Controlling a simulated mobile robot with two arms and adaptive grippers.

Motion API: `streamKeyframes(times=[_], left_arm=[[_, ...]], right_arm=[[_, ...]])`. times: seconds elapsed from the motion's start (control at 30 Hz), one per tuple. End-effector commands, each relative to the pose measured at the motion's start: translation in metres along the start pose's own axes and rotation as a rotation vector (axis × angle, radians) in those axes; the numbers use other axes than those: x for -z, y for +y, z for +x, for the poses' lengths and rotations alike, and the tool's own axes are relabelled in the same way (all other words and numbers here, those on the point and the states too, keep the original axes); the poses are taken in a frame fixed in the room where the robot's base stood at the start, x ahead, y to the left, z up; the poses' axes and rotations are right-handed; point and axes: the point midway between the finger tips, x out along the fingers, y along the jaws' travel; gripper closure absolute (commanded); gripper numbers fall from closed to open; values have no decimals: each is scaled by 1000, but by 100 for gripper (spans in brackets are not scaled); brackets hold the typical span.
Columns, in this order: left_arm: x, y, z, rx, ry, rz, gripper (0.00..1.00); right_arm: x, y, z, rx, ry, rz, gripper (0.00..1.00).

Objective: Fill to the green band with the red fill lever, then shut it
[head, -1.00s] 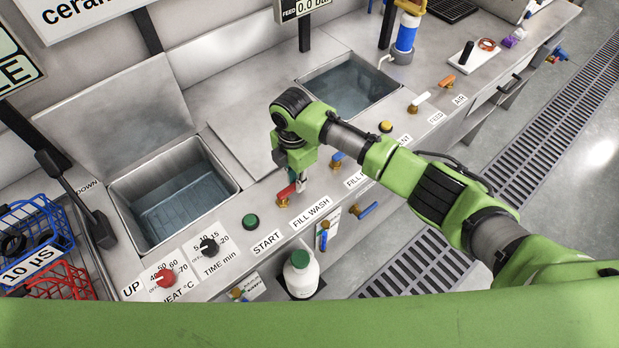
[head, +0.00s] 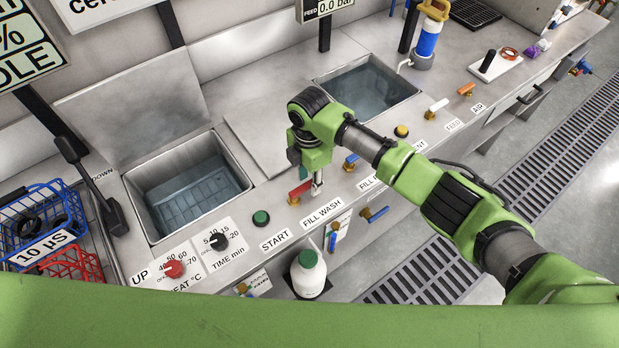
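The red fill lever (head: 300,191) sits on the counter behind the FILL WASH label (head: 322,211). My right gripper (head: 317,188) points down at the right end of the red lever, very close to it. I cannot tell whether it touches the lever, and its finger gap does not show. The wash tank (head: 136,201) at the left has its lid up and holds water with a mesh-like shape below the surface. A green band cannot be made out in it. My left gripper is out of view.
A second water-filled tank (head: 413,90) lies at the back right. A blue lever (head: 351,160) is just right of my gripper. A green START button (head: 261,217) and two knobs are on the left. A white bottle (head: 308,275) stands below the counter's front.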

Motion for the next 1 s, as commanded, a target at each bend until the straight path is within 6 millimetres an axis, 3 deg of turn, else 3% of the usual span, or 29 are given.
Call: streamKeyframes(times=[0.17,0.4,0.6,0.77,1.0], left_arm=[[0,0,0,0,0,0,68],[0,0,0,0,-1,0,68],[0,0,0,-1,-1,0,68],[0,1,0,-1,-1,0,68],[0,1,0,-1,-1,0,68]], right_arm=[[0,1,-22,-5,-1,-1,68],[-1,1,-74,-5,-2,0,68],[-1,1,-106,-3,-1,2,68],[-1,0,-118,-2,-1,2,68],[-1,0,-119,-1,0,2,68]])
